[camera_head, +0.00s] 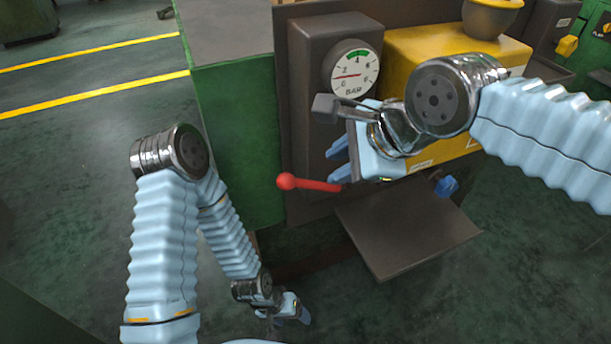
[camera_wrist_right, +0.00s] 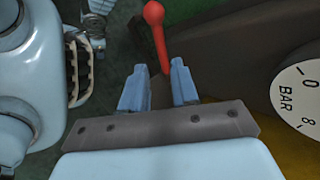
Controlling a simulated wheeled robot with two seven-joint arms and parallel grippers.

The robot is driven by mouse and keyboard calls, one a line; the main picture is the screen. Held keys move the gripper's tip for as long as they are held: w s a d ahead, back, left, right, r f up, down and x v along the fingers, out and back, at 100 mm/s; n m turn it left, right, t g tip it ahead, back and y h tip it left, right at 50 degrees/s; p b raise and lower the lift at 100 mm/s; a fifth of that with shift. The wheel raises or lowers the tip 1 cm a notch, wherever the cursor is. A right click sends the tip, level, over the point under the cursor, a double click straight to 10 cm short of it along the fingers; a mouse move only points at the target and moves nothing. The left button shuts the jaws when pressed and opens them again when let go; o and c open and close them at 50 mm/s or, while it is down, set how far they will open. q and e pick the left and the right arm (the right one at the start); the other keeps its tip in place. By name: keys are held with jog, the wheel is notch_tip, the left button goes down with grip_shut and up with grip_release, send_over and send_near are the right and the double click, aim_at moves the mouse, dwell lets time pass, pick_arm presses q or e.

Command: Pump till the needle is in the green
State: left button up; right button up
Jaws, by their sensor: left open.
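The pressure gauge (camera_head: 351,74) is a white dial marked BAR on a dark upright housing. Its red needle points left, near the 2 and short of the green band (camera_head: 357,54) at the top. The red pump lever (camera_head: 312,184) ends in a ball and points left, roughly level; it also shows in the right wrist view (camera_wrist_right: 156,35). My right gripper (camera_head: 337,161) is open above the lever. In the right wrist view its fingers (camera_wrist_right: 159,85) are apart, with the lever's shaft beyond and between them. My left gripper (camera_head: 289,311) is low, open, and away from the lever.
A green cabinet (camera_head: 235,140) stands left of the gauge housing (camera_head: 304,110). A yellow box (camera_head: 420,45) is behind my right wrist.

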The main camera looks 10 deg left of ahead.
aim_at(309, 183)
jog(key=x, duration=1.2)
jog(key=shift+a+f, duration=0.1)
grip_shut()
